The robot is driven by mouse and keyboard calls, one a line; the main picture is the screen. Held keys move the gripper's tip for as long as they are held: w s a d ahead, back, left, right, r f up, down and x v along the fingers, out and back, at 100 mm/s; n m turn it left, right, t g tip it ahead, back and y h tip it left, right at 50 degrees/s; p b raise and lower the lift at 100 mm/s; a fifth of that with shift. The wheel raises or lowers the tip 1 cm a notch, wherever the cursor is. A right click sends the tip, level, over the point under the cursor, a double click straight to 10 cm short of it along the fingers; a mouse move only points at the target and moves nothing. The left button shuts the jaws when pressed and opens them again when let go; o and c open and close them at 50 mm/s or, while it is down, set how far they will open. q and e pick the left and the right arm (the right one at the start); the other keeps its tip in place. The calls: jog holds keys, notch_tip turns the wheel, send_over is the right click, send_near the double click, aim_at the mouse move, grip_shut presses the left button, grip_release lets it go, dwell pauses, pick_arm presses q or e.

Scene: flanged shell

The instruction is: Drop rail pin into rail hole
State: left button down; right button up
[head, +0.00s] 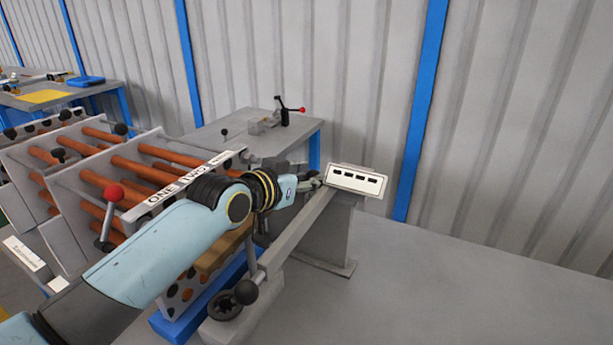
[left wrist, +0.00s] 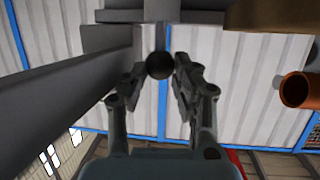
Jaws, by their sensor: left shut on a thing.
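My left gripper (head: 314,182) is at the far end of a long grey rail (head: 300,222), just left of a white slotted plate (head: 357,181). In the left wrist view the gripper (left wrist: 160,72) has its fingers either side of a dark round knob (left wrist: 159,66), which I take to be the rail pin's head. The fingers are shut on it. The pin's shaft and tip are hidden, and in the head view the pin cannot be made out. I cannot see the rail hole or tell whether the pin is in it. My right gripper is not in view.
The flanged shell with orange tubes (head: 140,168) stands left of the rail. A black-knobbed handle (head: 246,292) is at the rail's near end. The floor at right is clear.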

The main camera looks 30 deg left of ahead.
pick_arm(q)
jog(key=shift+f+b, duration=0.4)
jog(key=shift+f, duration=0.25)
jog(key=c, duration=1.1)
grip_release()
jog(key=shift+o, duration=0.8)
jog(key=shift+a, duration=0.1)
jog(key=v, duration=1.2)
jog(key=shift+f, duration=0.1)
